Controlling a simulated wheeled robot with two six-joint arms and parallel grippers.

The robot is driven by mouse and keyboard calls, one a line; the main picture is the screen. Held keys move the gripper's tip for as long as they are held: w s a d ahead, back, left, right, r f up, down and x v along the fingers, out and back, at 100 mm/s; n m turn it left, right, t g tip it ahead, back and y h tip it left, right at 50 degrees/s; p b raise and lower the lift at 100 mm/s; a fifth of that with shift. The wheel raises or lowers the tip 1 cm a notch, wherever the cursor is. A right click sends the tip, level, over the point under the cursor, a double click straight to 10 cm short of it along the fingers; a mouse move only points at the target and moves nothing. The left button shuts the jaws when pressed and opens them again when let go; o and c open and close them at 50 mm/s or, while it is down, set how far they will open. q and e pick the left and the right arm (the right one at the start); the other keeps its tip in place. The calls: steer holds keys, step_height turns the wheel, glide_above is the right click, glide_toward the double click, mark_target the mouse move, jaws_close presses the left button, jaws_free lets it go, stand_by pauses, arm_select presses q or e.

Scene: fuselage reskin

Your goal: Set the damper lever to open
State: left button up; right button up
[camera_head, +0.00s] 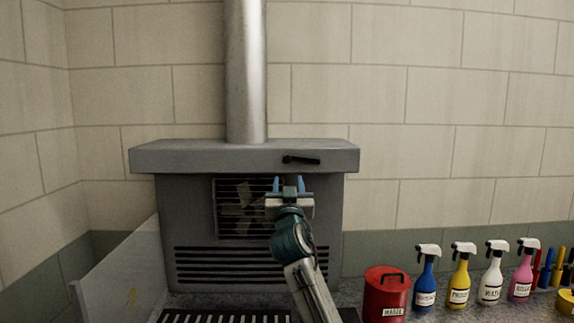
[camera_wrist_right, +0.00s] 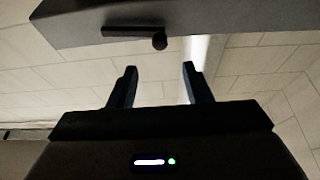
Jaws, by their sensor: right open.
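The damper lever (camera_head: 301,160) is a short black bar on the front face of the grey stove's top slab. It lies nearly level, with a round knob at its left end and the bar reaching right. It also shows in the right wrist view (camera_wrist_right: 135,32), near the top, beyond the fingertips. My right gripper (camera_head: 290,185) is open and empty, a little below and left of the lever, in front of the stove's grated window. Its two fingers (camera_wrist_right: 158,75) stand apart in the right wrist view and do not touch the lever. My left gripper is not in view.
The grey stove (camera_head: 171,215) has a metal flue pipe (camera_head: 246,75) rising from its top. A red lidded can (camera_head: 386,297) stands right of it, beside several spray bottles (camera_head: 461,275). A pale panel (camera_head: 120,280) leans at the left.

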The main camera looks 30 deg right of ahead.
mark_target(287, 161)
steer(key=p+x, duration=0.5)
steer(key=x, duration=0.4)
steer(key=shift+s, duration=0.1)
steer(key=shift+w+d+r, duration=0.15)
steer(key=shift+w+d, duration=0.2)
steer(key=shift+w, duration=0.25)
steer(key=shift+c, duration=0.5)
jaws_close()
